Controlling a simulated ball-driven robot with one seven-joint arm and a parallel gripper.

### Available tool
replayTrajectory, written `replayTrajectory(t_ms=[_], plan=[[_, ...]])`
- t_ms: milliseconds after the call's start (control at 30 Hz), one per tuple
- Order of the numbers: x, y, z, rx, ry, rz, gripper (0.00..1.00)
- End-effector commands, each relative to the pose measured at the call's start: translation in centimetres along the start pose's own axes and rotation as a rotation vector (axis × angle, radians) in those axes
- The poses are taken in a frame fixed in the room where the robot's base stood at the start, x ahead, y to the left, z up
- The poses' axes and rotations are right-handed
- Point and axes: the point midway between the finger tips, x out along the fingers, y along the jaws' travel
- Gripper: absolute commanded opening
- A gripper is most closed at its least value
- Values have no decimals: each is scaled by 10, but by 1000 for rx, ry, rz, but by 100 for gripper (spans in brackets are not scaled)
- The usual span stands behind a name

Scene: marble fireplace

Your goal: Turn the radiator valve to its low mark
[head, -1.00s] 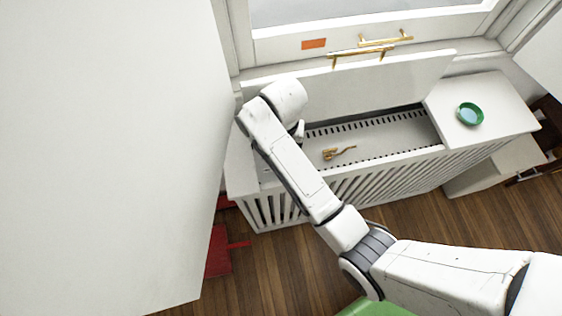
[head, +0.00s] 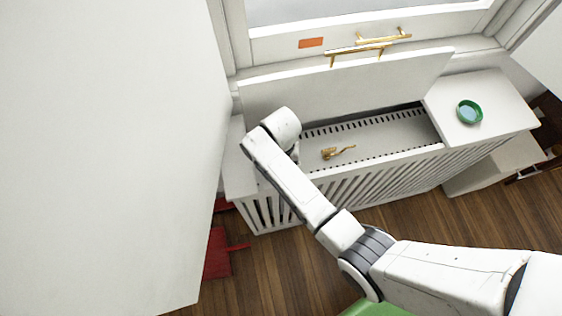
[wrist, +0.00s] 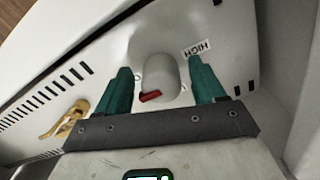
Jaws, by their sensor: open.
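In the wrist view, the radiator valve is a pale rounded knob (wrist: 157,72) with a red pointer (wrist: 151,96) on its near side. A label reading HIGH (wrist: 197,48) lies beyond it to the right. Other marks near the knob are mostly covered, and I cannot read a low mark. My gripper (wrist: 162,80) is open, with one teal finger on each side of the knob. I cannot tell whether the fingers touch it. In the head view, my arm hides the valve and nearly all of the gripper.
The white radiator cover (head: 350,188) stands with its lid (head: 345,88) raised. A brass hooked piece (head: 337,153) lies on the slotted panel inside, right of my arm's end. A green bowl (head: 469,111) sits on the closed right top. A white panel fills the left.

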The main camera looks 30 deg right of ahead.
Motion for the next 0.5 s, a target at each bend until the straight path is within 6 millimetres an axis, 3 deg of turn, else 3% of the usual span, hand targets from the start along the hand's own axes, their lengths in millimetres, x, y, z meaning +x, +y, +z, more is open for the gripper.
replayTrajectory(t_ms=[133, 500], plan=[[0, 0, 0, 0, 0, 0, 68], [0, 0, 0, 0, 0, 0, 33]])
